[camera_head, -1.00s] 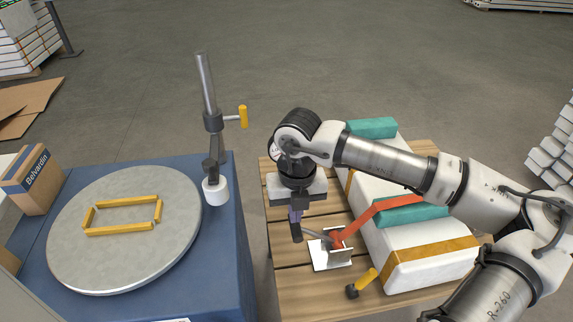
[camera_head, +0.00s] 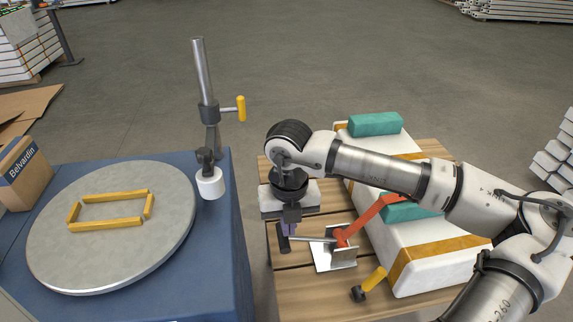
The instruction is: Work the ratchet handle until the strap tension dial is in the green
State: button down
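The ratchet (camera_head: 337,258) is a pale metal bracket on the slatted wooden pallet, with the orange strap (camera_head: 370,216) rising from it to the wrapped load. Its handle (camera_head: 283,240) is a thin metal bar reaching left to a dark grip. My gripper (camera_head: 290,227) points down at this grip from above and appears shut on it; the fingers are small and partly hidden. A grey-white block (camera_head: 308,193) sits on the pallet behind my gripper, partly covered by it. I cannot make out a dial face or a green zone.
The white load (camera_head: 425,262) with teal pads (camera_head: 375,124) stands right of the ratchet. A yellow-handled lever (camera_head: 374,279) is on the pallet in front. At left, a blue table (camera_head: 222,270) holds a round grey disc (camera_head: 60,260), a yellow frame and a post (camera_head: 205,80).

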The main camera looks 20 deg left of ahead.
jog(key=shift+s+a+f+b, duration=0.1)
jog(key=shift+a+f+b, duration=0.1)
jog(key=shift+f+b, duration=0.9)
notch_tip(320, 180, up, 12)
jog(key=p, duration=0.6)
jog(key=shift+r, duration=0.15)
